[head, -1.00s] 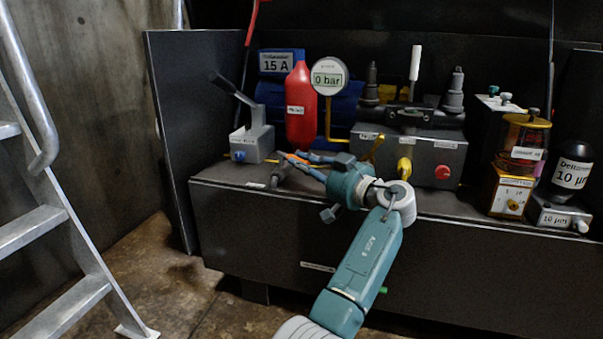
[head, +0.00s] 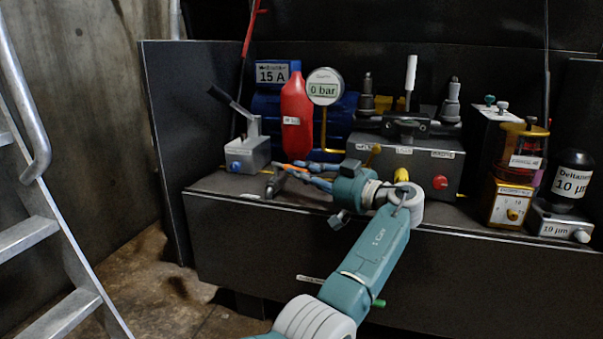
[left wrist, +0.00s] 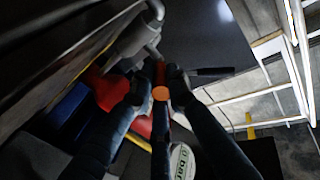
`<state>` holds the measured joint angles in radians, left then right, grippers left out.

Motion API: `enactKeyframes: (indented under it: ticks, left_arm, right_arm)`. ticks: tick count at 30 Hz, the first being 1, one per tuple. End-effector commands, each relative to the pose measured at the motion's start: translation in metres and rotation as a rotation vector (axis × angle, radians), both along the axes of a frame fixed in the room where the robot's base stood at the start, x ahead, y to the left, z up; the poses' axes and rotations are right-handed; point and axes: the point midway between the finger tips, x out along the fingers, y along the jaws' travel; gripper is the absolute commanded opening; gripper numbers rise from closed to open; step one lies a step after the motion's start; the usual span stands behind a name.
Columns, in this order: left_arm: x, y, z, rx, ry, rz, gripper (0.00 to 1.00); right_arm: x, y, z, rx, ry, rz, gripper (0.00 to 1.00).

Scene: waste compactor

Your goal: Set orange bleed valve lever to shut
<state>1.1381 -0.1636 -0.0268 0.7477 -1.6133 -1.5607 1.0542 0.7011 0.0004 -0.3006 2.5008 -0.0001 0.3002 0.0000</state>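The orange bleed valve lever (head: 291,167) shows as a thin orange bar beside a grey valve body (head: 274,184) near the shelf's front edge. My left gripper (head: 282,169) reaches it from the right, with its blue-grey fingers around the lever. The gripper partly hides the lever in the head view. My right gripper is not in view.
Behind stand a grey box with a black lever (head: 246,154), a red bottle (head: 297,120) and a 0 bar gauge (head: 324,87). A grey pump block (head: 425,165) with a red knob is right of the gripper. A metal ladder (head: 40,235) stands left.

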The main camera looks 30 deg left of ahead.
Motion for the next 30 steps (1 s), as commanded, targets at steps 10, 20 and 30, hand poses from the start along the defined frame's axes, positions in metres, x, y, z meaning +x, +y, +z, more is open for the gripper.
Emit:
enactKeyframes:
  ticks: [10,20,30]
  left_arm:
    - [0.000,0.000,-0.001,0.000,0.001,-0.001,0.33]
    - [-0.005,-0.041,-0.001,0.000,0.002,-0.005,0.33]
    - [-0.015,-0.105,0.000,0.000,0.002,-0.005,0.33]
  right_arm:
    - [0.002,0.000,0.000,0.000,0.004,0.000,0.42]
    - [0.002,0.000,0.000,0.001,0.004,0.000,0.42]
    - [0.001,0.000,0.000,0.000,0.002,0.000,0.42]
